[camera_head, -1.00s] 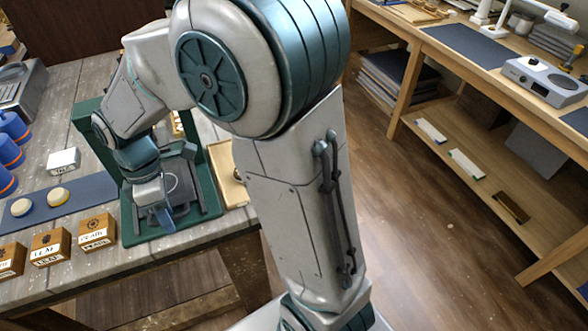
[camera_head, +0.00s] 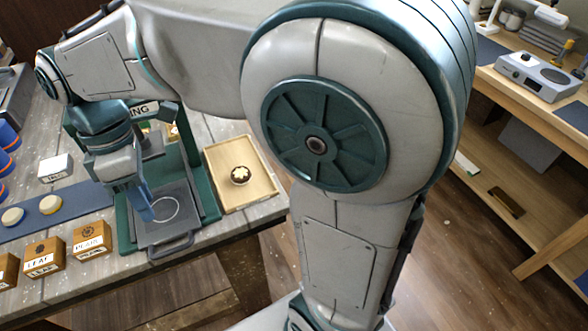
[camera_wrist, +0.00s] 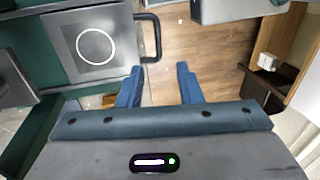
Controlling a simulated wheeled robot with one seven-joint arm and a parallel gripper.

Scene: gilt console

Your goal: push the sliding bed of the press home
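The press (camera_head: 201,168) is a green frame standing on the left table. Its sliding bed (camera_head: 180,225) is a dark grey plate marked with a white ring, with a dark loop handle (camera_head: 172,248) at the table's front edge. In the wrist view the bed (camera_wrist: 113,62) is at upper left, and its handle (camera_wrist: 156,38) lies just beyond the left fingertip. My gripper (camera_head: 146,205) appears over the bed in the head view. In the wrist view my gripper (camera_wrist: 160,72) has blue fingers apart, with only floor between them. Contact with the handle cannot be told.
A wooden tray (camera_head: 222,160) with a round brown-and-cream piece (camera_head: 240,175) is right of the press. Labelled wooden blocks (camera_head: 92,240), round pads (camera_head: 50,204) on a blue mat and a white block (camera_head: 55,168) are left. Floor separates this table from the right bench (camera_head: 510,100).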

